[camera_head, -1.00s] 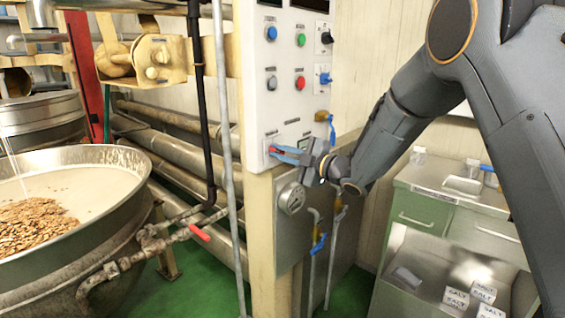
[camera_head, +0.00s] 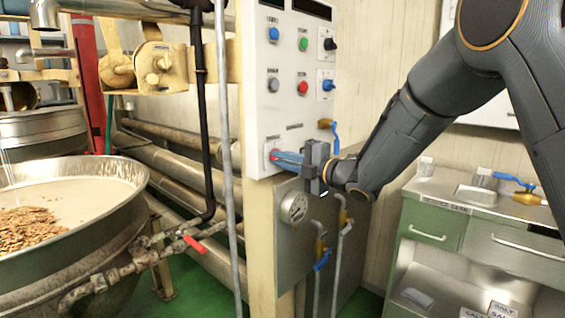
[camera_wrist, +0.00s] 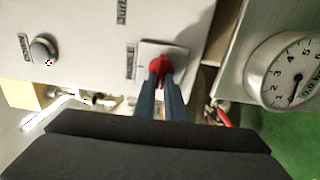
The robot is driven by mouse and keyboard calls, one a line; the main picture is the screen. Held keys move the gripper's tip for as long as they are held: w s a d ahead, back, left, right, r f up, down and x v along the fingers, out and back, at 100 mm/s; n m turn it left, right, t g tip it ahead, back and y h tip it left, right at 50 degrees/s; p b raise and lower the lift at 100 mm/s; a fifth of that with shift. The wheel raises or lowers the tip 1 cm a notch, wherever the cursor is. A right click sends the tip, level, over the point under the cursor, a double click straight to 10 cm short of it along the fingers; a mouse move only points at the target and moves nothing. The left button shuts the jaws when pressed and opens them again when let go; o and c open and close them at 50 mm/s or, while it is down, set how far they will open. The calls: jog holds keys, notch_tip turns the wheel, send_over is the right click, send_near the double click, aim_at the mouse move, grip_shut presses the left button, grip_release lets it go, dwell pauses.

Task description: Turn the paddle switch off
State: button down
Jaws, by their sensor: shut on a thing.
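A small red switch (camera_head: 271,153) sits on a pale square plate at the lower part of the white control panel (camera_head: 262,118). Its label is too small to read. My gripper (camera_head: 278,157) reaches it from the right, with blue fingers shut on it. In the wrist view the red switch (camera_wrist: 160,68) shows between the two fingertips (camera_wrist: 160,82), which cover part of it. I cannot tell which position the switch points to. The gripper body stands upright in the head view.
Above are blue (camera_head: 273,34), green (camera_head: 303,44), grey (camera_head: 273,85) and red (camera_head: 302,87) buttons and a black knob (camera_head: 329,44). A gauge (camera_head: 294,207) and blue-handled valves (camera_head: 322,260) sit below. A large kettle (camera_head: 85,172) stands left, a green cabinet (camera_head: 432,224) right.

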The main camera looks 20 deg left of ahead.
jog(key=shift+s+f, duration=0.1)
jog(key=shift+f, duration=0.05)
jog(key=c, duration=1.8)
grip_release()
jog(key=shift+a, duration=0.1)
jog(key=v, duration=0.8)
jog(key=shift+b, duration=0.35)
